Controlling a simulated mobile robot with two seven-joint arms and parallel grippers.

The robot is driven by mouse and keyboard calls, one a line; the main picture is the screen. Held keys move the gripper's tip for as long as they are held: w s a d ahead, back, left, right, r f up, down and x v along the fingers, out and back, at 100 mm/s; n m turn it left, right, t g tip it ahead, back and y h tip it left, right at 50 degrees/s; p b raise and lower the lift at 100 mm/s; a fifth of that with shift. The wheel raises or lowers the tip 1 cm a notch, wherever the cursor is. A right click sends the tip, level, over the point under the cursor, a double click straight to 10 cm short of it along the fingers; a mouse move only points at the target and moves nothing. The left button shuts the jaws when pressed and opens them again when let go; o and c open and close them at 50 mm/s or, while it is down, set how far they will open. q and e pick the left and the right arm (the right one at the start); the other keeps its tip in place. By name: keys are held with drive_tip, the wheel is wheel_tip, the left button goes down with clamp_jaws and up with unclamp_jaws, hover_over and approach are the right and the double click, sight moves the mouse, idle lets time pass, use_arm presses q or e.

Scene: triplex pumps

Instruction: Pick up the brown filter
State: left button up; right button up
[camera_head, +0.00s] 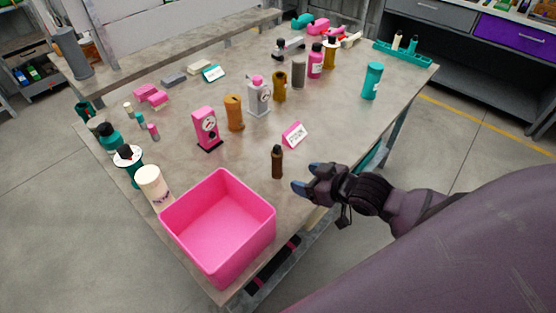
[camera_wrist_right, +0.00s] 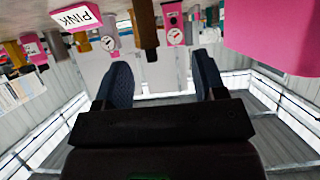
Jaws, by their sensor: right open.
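The brown filter (camera_head: 277,162), a small dark brown upright cylinder with a narrower top, stands on the table near its front edge. My right gripper (camera_head: 306,177) is open and empty just to its right, with its blue fingertips pointing toward it and a small gap between. In the right wrist view, which looks upside down, the filter (camera_wrist_right: 146,27) shows beyond the two open fingers (camera_wrist_right: 163,80), roughly between them in the picture. My left gripper is not in view.
An open, empty pink bin (camera_head: 190,208) sits to the left at the table's near corner. A pink sign (camera_head: 295,135) stands behind the filter. Pink (camera_head: 207,130), orange (camera_head: 234,113) and grey (camera_head: 257,97) pump parts stand farther back. Bare table surrounds the filter.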

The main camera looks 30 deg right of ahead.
sight(280, 151)
drive_tip(key=shift+n+t+y, duration=0.3)
drive_tip(key=shift+y, duration=0.3)
drive_tip(key=w, duration=0.2)
drive_tip(key=w+r, duration=0.1)
drive_tip(key=w, duration=0.1)
drive_tip(key=w+r, duration=0.1)
drive_tip(key=w, duration=0.1)
drive_tip(key=shift+w+a, duration=0.1)
drive_tip(key=shift+w, duration=0.3)
drive_tip(key=shift+w+a+f, duration=0.2)
drive_tip(key=shift+w, duration=0.4)
drive_tip(key=x, duration=0.4)
drive_tip(key=shift+w+d+f, duration=0.15)
drive_tip(key=shift+d, duration=0.1)
drive_tip(key=shift+w+a+f+b, duration=0.1)
drive_tip(key=shift+w+b, duration=0.2)
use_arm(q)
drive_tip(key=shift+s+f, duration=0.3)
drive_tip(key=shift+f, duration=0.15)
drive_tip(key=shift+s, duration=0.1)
